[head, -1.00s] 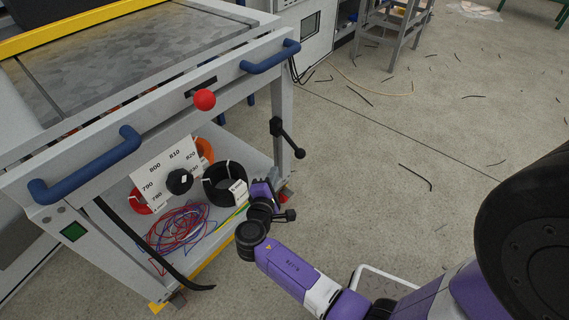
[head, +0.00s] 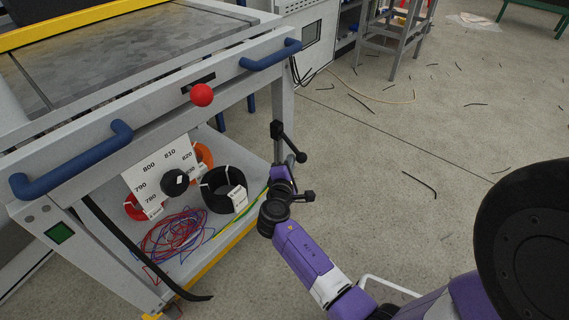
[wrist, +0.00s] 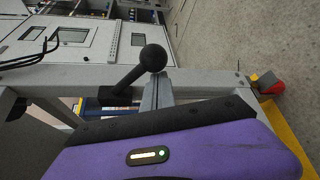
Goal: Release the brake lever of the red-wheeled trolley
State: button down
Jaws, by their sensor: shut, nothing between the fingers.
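The trolley (head: 150,118) is a grey bench with blue handles, standing at the left of the head view. A black lever with a ball end (head: 288,142) sits on its right front leg, angled down to the right; I take it for the brake lever. In the wrist view the lever (wrist: 130,77) rises to its ball at the upper centre. My gripper (head: 289,162) is shut and empty, just below the lever in the head view. In the wrist view its grey fingers (wrist: 158,92) are right beside the lever; I cannot tell whether they touch. A red wheel part (wrist: 270,87) shows at the right.
A red ball knob (head: 202,95) is on the trolley's front rail. Cable coils (head: 222,190) and loose wires (head: 175,232) lie on the lower shelf. A dark strip (head: 140,248) hangs out in front. The floor to the right is mostly clear, with scattered cable scraps.

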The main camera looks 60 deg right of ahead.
jog(key=shift+s+r+p, duration=0.15)
jog(key=shift+r+p, duration=0.1)
jog(key=shift+p, duration=0.2)
